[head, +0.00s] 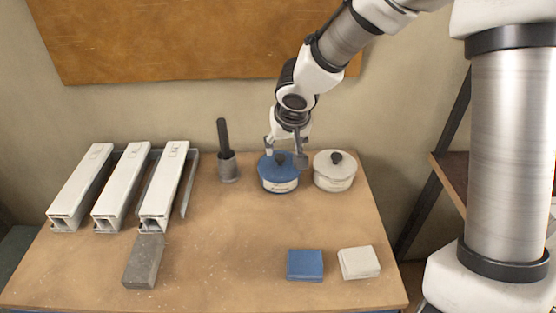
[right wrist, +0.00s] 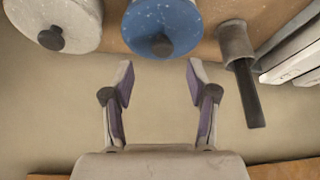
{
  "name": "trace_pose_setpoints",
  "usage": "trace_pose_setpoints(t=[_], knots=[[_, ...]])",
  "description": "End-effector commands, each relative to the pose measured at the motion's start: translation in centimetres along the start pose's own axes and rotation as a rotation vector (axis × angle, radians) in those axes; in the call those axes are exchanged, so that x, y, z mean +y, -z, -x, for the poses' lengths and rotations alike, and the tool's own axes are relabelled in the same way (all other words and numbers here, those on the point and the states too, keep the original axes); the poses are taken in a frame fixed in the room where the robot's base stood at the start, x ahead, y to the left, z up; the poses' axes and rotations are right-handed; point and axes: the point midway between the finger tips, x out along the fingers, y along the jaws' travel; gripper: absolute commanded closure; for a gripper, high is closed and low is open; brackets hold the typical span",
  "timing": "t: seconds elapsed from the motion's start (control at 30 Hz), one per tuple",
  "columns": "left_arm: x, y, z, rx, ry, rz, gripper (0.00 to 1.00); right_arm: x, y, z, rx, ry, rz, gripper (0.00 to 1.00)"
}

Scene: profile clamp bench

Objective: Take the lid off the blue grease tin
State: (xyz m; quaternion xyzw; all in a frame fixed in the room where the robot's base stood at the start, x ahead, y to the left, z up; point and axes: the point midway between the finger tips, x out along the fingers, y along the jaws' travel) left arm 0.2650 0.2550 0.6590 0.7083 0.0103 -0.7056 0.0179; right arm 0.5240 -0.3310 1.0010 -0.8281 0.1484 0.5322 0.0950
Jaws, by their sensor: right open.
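The blue grease tin (head: 278,184) stands upright at the back of the bench, with its blue lid (head: 270,163) on and a dark round knob on top. In the right wrist view the blue lid (right wrist: 178,22) shows at the top, its dark knob (right wrist: 161,45) beyond and between the two fingertips. My right gripper (head: 286,155) is open and empty, above and close behind the tin in the head view; it also shows in the right wrist view (right wrist: 158,85). Whether a finger touches the lid I cannot tell. My left gripper is out of view.
A white tin (head: 335,174) with a dark knob stands close right of the blue tin. A grey cup with a dark handle (head: 227,165) stands to the left. Three white profiles (head: 122,188) lie farther left. A grey block (head: 144,261), blue block (head: 305,265) and white block (head: 358,262) lie in front.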

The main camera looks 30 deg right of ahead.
Motion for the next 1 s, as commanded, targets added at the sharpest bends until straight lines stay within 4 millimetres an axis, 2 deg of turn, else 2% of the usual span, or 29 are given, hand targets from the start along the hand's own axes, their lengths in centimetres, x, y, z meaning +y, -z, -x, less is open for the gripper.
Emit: trace_pose_setpoints(t=[0.23, 0.5, 0.67, 1.0], knots=[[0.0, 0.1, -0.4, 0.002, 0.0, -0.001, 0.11, -0.5, -0.1, -4.4, -0.003, 0.0, 0.001, 0.42], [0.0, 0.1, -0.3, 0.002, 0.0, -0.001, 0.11, -0.6, -0.1, -4.8, -0.001, 0.0, 0.001, 0.42], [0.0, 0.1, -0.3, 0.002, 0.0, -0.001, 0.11, -0.6, -0.1, -4.8, -0.002, 0.0, 0.001, 0.99], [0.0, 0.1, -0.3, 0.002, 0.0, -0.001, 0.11, -0.5, -0.1, -4.9, -0.002, 0.0, 0.001, 1.0]])
